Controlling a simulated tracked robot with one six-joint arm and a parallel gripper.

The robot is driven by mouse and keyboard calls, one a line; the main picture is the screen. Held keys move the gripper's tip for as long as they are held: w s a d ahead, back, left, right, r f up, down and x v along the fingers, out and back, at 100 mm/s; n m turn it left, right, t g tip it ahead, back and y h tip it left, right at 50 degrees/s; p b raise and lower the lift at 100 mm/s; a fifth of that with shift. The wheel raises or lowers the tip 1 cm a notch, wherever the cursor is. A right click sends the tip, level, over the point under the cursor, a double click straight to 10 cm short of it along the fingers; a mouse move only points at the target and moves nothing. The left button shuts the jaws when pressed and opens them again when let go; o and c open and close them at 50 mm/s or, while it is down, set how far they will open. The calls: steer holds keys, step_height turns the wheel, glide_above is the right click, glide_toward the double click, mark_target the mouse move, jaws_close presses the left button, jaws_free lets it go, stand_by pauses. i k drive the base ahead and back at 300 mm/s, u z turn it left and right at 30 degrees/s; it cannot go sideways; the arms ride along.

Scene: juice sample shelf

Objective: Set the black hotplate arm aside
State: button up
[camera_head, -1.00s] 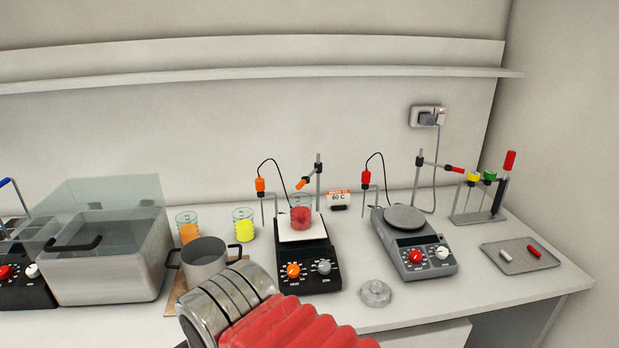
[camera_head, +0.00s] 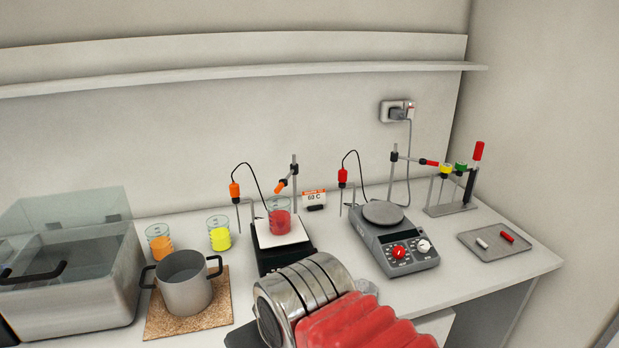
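The black hotplate (camera_head: 270,263) stands mid-bench with a white top, and a beaker of red liquid (camera_head: 279,222) sits on it. Its upright rod (camera_head: 294,170) rises behind, and a short swing arm with an orange tip (camera_head: 281,187) points left and down from it, near the beaker's rim. An orange-capped probe (camera_head: 234,190) on a black cable is at its left. My arm, metal rings and red bellows, covers the hotplate's front and its knobs. My gripper's fingers do not show.
A grey hotplate (camera_head: 408,252) with a red-tipped arm (camera_head: 429,162) stands to the right. Left are a pot (camera_head: 186,291) on a cork mat (camera_head: 158,325), orange and yellow beakers and a lidded bath (camera_head: 70,300). A small tray (camera_head: 490,251) lies far right.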

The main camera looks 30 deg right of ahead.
mark_target(294, 169)
steer(key=z, duration=2.05)
steer(key=k, duration=0.85)
steer(key=u, duration=0.9)
steer(key=i, duration=0.45)
steer(key=u, duration=0.1)
